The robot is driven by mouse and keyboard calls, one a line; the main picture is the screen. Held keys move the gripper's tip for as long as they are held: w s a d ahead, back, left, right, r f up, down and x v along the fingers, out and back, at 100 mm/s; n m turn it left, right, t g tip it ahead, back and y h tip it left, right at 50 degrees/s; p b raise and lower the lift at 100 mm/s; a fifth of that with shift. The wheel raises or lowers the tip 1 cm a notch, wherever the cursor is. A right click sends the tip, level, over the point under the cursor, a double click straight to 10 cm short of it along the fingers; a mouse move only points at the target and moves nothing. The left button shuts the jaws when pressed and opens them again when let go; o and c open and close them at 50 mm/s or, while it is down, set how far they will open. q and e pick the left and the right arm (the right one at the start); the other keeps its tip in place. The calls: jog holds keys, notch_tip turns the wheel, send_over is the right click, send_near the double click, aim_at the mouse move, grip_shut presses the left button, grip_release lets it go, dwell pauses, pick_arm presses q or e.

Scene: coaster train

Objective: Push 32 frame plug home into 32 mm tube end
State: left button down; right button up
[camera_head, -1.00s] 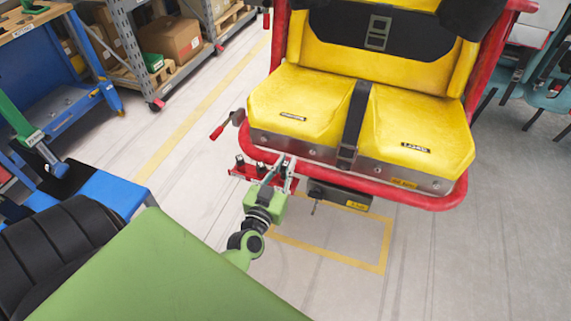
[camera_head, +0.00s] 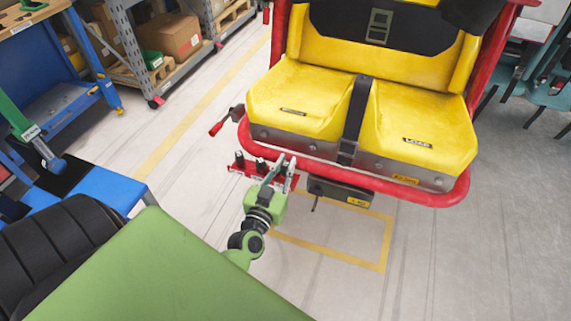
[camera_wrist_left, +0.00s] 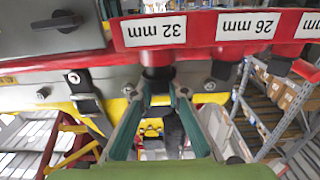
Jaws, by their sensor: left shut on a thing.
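My left gripper (camera_head: 284,163) is at the red tube rack (camera_head: 251,172) under the front of the yellow seat. In the left wrist view its two green fingers (camera_wrist_left: 162,92) come together on a dark plug (camera_wrist_left: 158,73), directly at the red tube end (camera_wrist_left: 156,57) beside the upside-down "32 mm" label (camera_wrist_left: 153,30). The fingers hide part of the plug; how far it sits in the tube cannot be told. In the head view the fingers hide this tube end. My right gripper is not in view.
The yellow double seat (camera_head: 365,120) with its red frame bar stands just behind the rack. Other tube ends carry a "26 mm" label (camera_wrist_left: 248,25) and one more. A dark box (camera_head: 340,191) hangs right of the gripper. Floor is clear in front.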

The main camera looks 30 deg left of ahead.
pick_arm(q)
jog(key=shift+f+b, duration=0.45)
jog(key=shift+f, duration=0.25)
jog(key=c, duration=1.9)
grip_release()
jog(key=shift+o, duration=0.3)
jog(key=o, duration=0.7)
jog(key=shift+p+v, duration=0.85)
jog(key=shift+v, duration=2.7)
